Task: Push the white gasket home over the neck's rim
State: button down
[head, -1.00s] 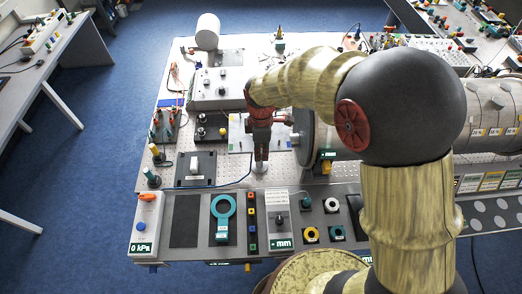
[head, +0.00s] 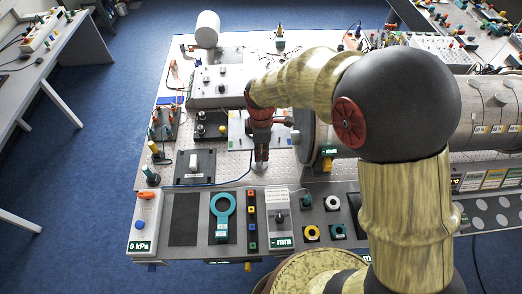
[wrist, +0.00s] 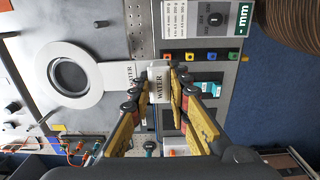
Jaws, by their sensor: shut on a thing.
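The white gasket (wrist: 96,72) is a flat ring with a tab marked WATER, on the left of the wrist view. My gripper (wrist: 158,85) is shut on the tab's white end block, also marked WATER. Through the ring I see a grey round rim with a dark middle (wrist: 68,74), which looks like the neck. The gasket surrounds this rim in the picture, but I cannot tell how far down it sits. In the head view my gripper (head: 260,162) points down over the table's middle, and the gasket is mostly hidden.
A large grey pipe (head: 488,103) with a flange lies right of my gripper. A front panel carries a teal ring tool (head: 222,212), a kPa box (head: 144,222) and a mm box (head: 279,220). A grey box with knobs (head: 217,87) stands behind. The dark pad (head: 184,219) is bare.

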jog(key=shift+f, duration=0.2)
jog(key=c, duration=1.6)
grip_release()
notch_tip(320, 180, up, 12)
jog(key=shift+s+f, duration=0.1)
jog(key=shift+s, duration=0.05)
